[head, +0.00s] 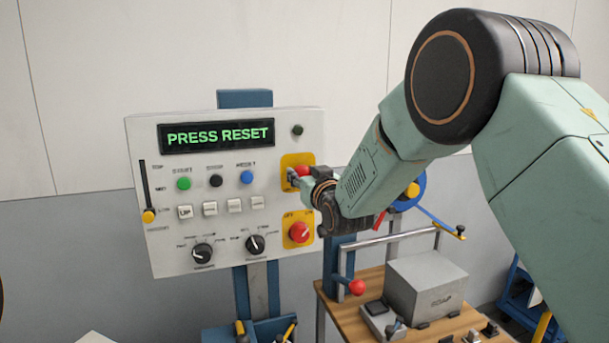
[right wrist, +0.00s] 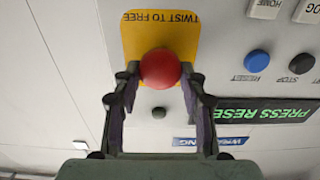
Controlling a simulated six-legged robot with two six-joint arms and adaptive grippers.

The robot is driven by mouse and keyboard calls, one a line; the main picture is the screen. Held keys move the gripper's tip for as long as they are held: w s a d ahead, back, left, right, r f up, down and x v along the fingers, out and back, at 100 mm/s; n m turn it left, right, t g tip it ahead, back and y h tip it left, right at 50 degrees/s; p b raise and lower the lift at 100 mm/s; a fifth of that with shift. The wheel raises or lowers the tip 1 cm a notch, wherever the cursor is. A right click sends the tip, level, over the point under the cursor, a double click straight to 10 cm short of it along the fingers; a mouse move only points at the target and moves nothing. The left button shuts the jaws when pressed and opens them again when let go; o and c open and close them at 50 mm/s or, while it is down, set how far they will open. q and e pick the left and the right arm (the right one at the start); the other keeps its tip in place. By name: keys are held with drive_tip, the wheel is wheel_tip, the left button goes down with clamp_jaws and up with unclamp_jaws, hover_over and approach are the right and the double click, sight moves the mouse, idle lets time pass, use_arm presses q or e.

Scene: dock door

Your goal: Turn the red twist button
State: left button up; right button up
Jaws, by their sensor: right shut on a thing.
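The red twist button (head: 301,171) sits on a yellow plate at the upper right of the control panel (head: 230,220). In the right wrist view the red button (right wrist: 160,68) is round, on the yellow plate (right wrist: 185,35) printed "TWIST TO FREE". My right gripper (head: 298,178) reaches it from the right, and its fingers (right wrist: 160,75) are shut on the button, one at each side. The gripper partly hides the button in the head view. The panel's display (head: 217,136) reads "PRESS RESET". My left gripper is not in view.
A second red knob (head: 299,232) on a yellow plate sits just below. Green (head: 183,183), black (head: 215,180) and blue (head: 247,177) buttons are to the left. A wooden bench (head: 355,325) with a grey box (head: 427,280) stands at the lower right.

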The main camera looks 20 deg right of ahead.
idle(0.5)
drive_tip(key=o, duration=1.1)
drive_tip(key=shift+w, duration=0.1)
drive_tip(key=s, duration=1.2)
drive_tip(key=shift+d, duration=0.2)
drive_tip(key=w+p, duration=0.1)
drive_tip(key=w, duration=0.9)
drive_tip(key=shift+w+a+p, duration=0.15)
drive_tip(key=shift+w+p, duration=0.1)
drive_tip(key=shift+p, duration=0.15)
drive_tip(key=shift+w, duration=0.7)
